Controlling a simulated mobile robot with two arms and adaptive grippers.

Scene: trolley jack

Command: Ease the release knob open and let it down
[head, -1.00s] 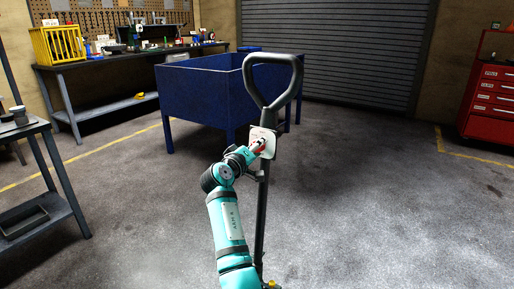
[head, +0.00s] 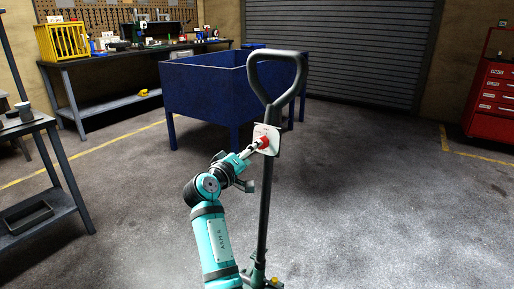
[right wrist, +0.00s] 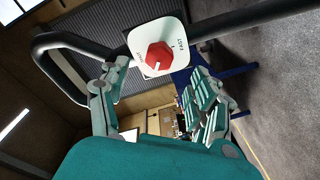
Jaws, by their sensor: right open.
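The red release knob (head: 264,142) sits on a white plate (head: 275,132) on the black jack handle (head: 265,205), which stands upright with a loop grip on top. In the right wrist view the faceted knob (right wrist: 158,56) shows whole, with a small white mark near its lower edge. The plate (right wrist: 174,35) reads "FAST" on its right side; other lettering is too small to read. My right gripper (right wrist: 158,92) is open, its fingers spread to either side below the knob, with nothing between them. In the head view that gripper (head: 247,154) is just left of the knob. My left gripper is out of view.
A blue bin on legs (head: 205,95) stands behind the handle. A workbench (head: 120,58) with a yellow crate (head: 60,42) is at the back left, and a red tool cabinet (head: 492,100) is at the right. The floor right of the handle is clear.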

